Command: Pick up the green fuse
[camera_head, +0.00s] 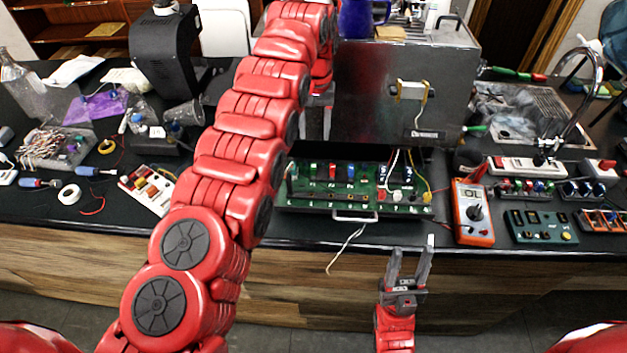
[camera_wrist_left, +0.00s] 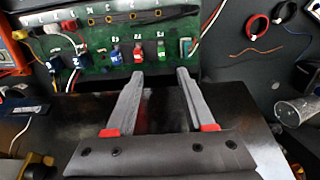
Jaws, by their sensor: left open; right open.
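The green fuse (camera_head: 313,168) stands upright in the green circuit board (camera_head: 300,203), left of a red fuse (camera_head: 332,171) and a blue fuse (camera_head: 350,172). In the left wrist view, the green fuse (camera_wrist_left: 161,49) lies just beyond the fingertips of my left gripper (camera_wrist_left: 161,73), about midway between them. The left gripper is open and empty, pointing at the board; in the head view my arm hides much of it. My right gripper (camera_head: 411,249) is open and empty in front of the counter's edge, with its fingers pointing up.
A metal brewer housing (camera_head: 400,115) stands behind the board. An orange multimeter (camera_head: 473,212) lies right of the board. White wires run over the board's right part. A black grinder (camera_head: 165,60) and loose tools are on the left.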

